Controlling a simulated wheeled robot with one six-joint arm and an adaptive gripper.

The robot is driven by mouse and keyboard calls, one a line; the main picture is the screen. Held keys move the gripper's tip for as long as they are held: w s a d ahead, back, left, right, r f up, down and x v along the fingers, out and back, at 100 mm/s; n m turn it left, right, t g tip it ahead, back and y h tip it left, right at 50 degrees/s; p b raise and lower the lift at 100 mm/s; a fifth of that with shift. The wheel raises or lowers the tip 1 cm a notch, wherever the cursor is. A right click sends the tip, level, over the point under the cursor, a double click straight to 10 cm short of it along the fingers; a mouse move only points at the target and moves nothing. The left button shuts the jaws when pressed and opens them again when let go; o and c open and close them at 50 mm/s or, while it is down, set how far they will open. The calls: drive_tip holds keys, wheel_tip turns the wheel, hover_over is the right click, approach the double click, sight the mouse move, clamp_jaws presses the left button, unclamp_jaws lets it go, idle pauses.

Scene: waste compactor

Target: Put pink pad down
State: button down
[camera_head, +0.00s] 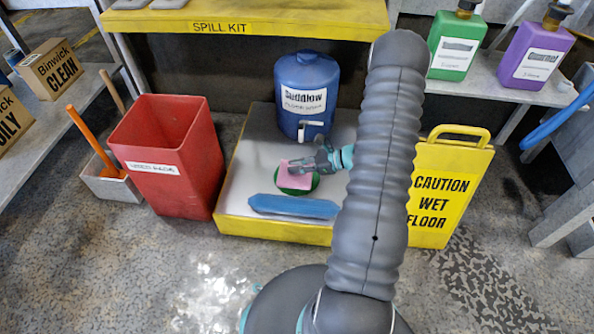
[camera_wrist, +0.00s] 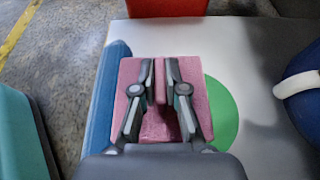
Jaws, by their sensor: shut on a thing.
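The pink pad (camera_head: 292,174) is in my gripper (camera_head: 302,165), over the white-topped yellow tray in the head view. In the wrist view the pink pad (camera_wrist: 199,92) fills the space around and between the fingers of my gripper (camera_wrist: 160,92), which are shut on it. A green disc (camera_head: 306,187) lies on the tray, partly under the pad. It shows to the right of the pad in the wrist view (camera_wrist: 224,112). I cannot tell whether the pad touches the disc or the tray.
A blue pad (camera_head: 295,206) lies along the front of the yellow tray (camera_head: 228,200). A blue drum (camera_head: 307,92) with a tap stands at the tray's back. A red bin (camera_head: 170,155) is left, a yellow wet-floor sign (camera_head: 447,185) right. The spill kit shelf (camera_head: 250,18) is behind.

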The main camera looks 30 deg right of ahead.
drive_tip(key=w+f, duration=0.1)
drive_tip(key=w+d+f, duration=0.1)
drive_tip(key=w, duration=0.1)
drive_tip(key=w+d+f, duration=0.1)
drive_tip(key=shift+w+d+f+b, duration=0.1)
drive_tip(key=shift+w+d+b, duration=0.15)
drive_tip(key=shift+b, duration=0.05)
drive_tip(key=shift+f+b, duration=0.35)
drive_tip(key=shift+f, duration=1.55)
drive_tip(key=shift+f, duration=0.1)
drive_tip(key=c, duration=1.7)
unclamp_jaws()
drive_tip(key=shift+f, duration=0.1)
drive_tip(key=o, duration=0.5)
drive_tip(key=shift+r, duration=0.2)
